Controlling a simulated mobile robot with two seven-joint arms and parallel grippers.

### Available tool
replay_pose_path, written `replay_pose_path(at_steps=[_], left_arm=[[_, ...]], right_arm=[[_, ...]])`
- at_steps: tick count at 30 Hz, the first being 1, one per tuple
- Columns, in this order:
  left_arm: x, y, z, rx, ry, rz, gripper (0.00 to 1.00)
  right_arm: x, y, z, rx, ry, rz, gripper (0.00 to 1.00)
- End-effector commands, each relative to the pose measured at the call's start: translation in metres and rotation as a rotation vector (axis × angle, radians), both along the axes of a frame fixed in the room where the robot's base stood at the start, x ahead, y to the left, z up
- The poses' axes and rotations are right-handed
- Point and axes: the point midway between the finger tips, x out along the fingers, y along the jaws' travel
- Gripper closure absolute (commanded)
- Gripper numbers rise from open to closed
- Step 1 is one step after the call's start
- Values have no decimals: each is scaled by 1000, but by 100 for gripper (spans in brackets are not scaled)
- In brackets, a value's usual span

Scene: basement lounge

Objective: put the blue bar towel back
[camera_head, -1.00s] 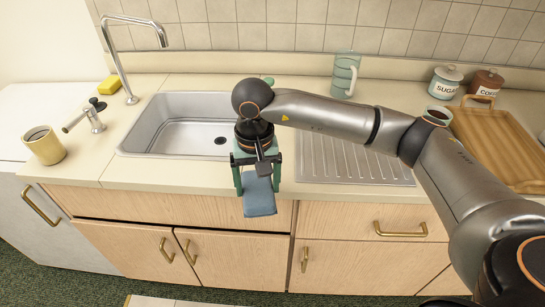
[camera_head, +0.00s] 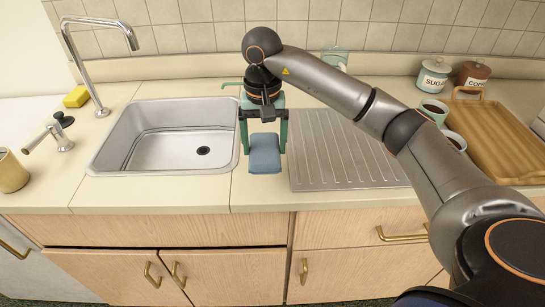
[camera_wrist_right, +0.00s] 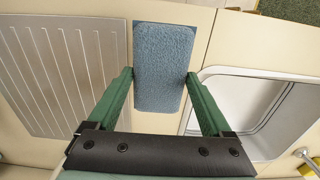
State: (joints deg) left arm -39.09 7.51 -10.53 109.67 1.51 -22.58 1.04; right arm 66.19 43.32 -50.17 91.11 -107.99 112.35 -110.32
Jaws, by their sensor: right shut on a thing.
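The blue bar towel (camera_head: 264,154) is a small folded blue cloth block. My right gripper (camera_head: 264,133) is shut on it, with one green finger at each side. In the head view the towel is over the counter strip between the sink and the ribbed drainboard; I cannot tell if it touches the counter. In the right wrist view the towel (camera_wrist_right: 163,65) lies between the fingertips of the right gripper (camera_wrist_right: 158,76) and sticks out beyond them, above the beige counter. My left gripper is not in view.
The sink (camera_head: 170,135) is left of the towel, with a tall faucet (camera_head: 98,60) behind. The drainboard (camera_head: 340,150) on the right is bare. Farther right are two dark-filled cups, a wooden tray (camera_head: 500,140) and the sugar and coffee jars. A yellow sponge (camera_head: 77,97) is at the back left.

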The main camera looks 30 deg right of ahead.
Motion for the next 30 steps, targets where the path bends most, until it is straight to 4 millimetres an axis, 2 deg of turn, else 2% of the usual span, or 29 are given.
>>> replay_pose_path(at_steps=[10,15,28,29,30], left_arm=[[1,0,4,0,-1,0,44],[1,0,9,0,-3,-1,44],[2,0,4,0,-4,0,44],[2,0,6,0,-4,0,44],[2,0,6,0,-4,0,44]], right_arm=[[1,-25,-30,0,2,-2,61],[1,-23,-53,1,1,1,61],[1,-23,-62,0,-2,1,61],[1,-23,-60,0,-2,1,13],[1,-23,-60,0,-2,1,8]])
